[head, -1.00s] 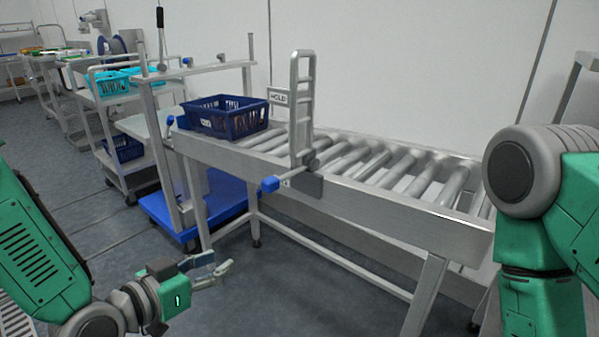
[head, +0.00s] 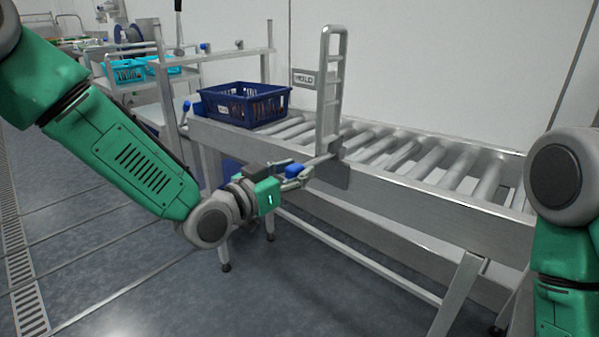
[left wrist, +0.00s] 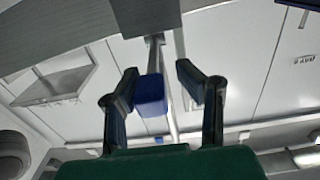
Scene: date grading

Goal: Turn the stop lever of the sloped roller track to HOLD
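The stop lever's blue knob (head: 294,170) sticks out at the front of the sloped roller track (head: 430,207), below an upright grey stop frame (head: 330,95). A HOLD sign (head: 304,79) is beside the frame. My left gripper (head: 291,180) is at the knob. In the left wrist view the blue knob (left wrist: 150,95) shows between the two spread fingers of my left gripper (left wrist: 160,82), nearer the left finger. A gap shows on the right side; contact on the left is unclear. My right gripper is out of view; only part of the right arm shows.
A dark blue basket (head: 243,104) sits on the rollers left of the stop frame. Behind it are shelves with a turquoise basket (head: 125,72). The rollers right of the frame are empty. Floor in front of the track is clear.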

